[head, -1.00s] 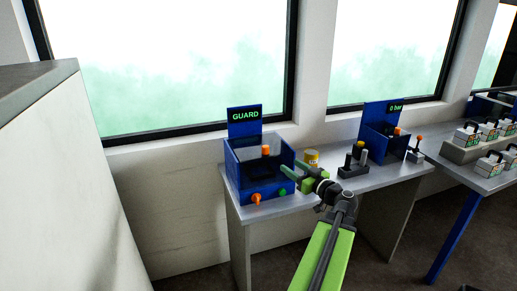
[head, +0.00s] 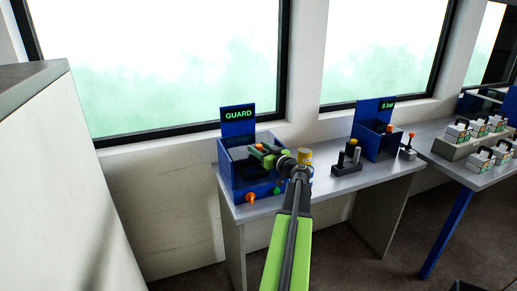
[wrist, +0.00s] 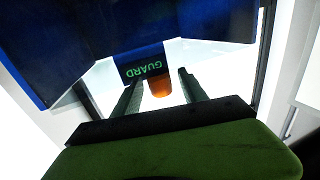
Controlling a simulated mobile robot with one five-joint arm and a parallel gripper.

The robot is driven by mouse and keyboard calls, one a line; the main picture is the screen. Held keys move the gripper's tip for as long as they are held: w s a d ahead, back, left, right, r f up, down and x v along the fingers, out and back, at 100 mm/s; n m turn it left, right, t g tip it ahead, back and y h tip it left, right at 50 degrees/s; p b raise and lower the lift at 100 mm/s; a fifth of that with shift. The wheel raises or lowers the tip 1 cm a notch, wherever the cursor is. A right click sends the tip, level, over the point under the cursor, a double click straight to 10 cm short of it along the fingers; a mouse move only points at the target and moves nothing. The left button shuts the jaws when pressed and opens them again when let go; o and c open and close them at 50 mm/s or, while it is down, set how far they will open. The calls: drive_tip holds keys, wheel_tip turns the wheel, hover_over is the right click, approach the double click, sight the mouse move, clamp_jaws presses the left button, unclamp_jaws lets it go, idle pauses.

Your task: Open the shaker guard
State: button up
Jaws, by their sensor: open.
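The guard's orange handle (head: 260,146) is partly hidden by my gripper (head: 258,156) in the head view. In the wrist view the orange handle (wrist: 160,86) appears between the two fingers of my gripper (wrist: 160,88), below the upside-down "GUARD" sign (wrist: 145,68). The gripper is open. I cannot tell whether the fingers touch the handle. An orange knob (head: 250,198) is on the box's front.
Further right are a dark holder with cylinders (head: 347,167) and a second blue station (head: 376,135) reading "0 bar". A tall grey-topped cabinet (head: 45,170) fills the left.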

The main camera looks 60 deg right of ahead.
drive_tip(key=shift+w, duration=0.25)
drive_tip(key=shift+c, duration=0.3)
clamp_jaws()
drive_tip(key=shift+r, duration=0.1)
idle(0.9)
